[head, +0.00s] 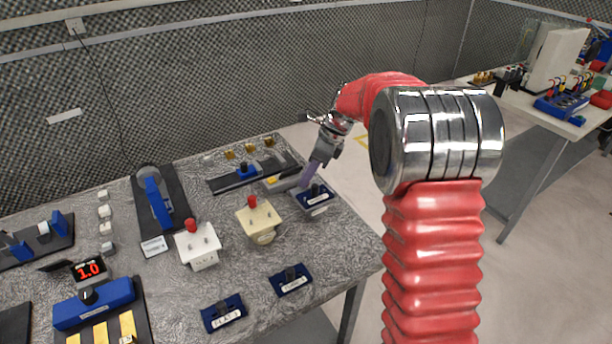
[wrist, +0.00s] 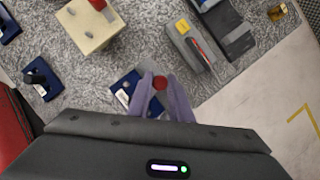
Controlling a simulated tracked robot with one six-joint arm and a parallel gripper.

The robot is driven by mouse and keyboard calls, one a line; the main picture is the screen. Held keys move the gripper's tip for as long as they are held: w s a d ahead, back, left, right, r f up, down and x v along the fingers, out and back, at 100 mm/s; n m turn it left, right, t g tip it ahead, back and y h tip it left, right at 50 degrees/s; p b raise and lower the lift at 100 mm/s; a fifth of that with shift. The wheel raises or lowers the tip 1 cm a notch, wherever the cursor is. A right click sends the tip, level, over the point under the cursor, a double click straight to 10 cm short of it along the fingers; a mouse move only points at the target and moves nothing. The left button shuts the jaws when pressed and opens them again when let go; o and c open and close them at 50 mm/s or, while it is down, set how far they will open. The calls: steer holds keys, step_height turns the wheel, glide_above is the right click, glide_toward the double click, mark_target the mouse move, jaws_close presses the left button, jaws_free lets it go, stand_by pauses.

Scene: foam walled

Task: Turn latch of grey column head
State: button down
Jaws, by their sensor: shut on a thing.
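The grey column head (head: 319,210) is at the right end of the table, by a blue holder (head: 309,194) with a pale label. My gripper (head: 304,182) reaches down to it from the upper right. In the wrist view, the two purple fingers of my gripper (wrist: 160,84) stand close on both sides of a red knob (wrist: 160,82), which looks like the latch. They are shut on it. The blue holder (wrist: 124,88) lies just left of the fingers. Most of the grey head is hidden behind the fingers.
A cream head (head: 256,220) and a white head (head: 198,246), both with red knobs, stand to the left. A grey tool (head: 283,181) lies close behind my gripper. Two blue holders (head: 223,313) (head: 292,281) lie in front. The floor right of the table is clear.

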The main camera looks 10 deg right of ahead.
steer(key=shift+s+d+n, duration=0.1)
steer(key=shift+d+n, duration=0.05)
steer(key=shift+n, duration=0.15)
steer(key=n+g, duration=0.1)
steer(key=n, duration=0.2)
steer(key=shift+d+f, duration=0.1)
steer(key=n+g, duration=0.1)
steer(key=n, duration=0.2)
steer(key=n+g, duration=0.1)
steer(key=n, duration=0.1)
steer(key=shift+w+n+g, duration=0.25)
steer(key=shift+n+g, duration=0.05)
steer(key=n, duration=0.2)
steer(key=n+g, duration=0.1)
steer(key=n, duration=0.1)
steer(key=shift+w+n+g+h, duration=0.15)
steer(key=shift+n+g+h, duration=0.15)
steer(key=n+g+h, duration=0.1)
steer(key=n, duration=0.3)
steer(key=shift+w, duration=0.1)
steer(key=c, duration=1.6)
jaws_free()
steer(key=shift+a, duration=0.25)
steer(key=shift+r, duration=0.2)
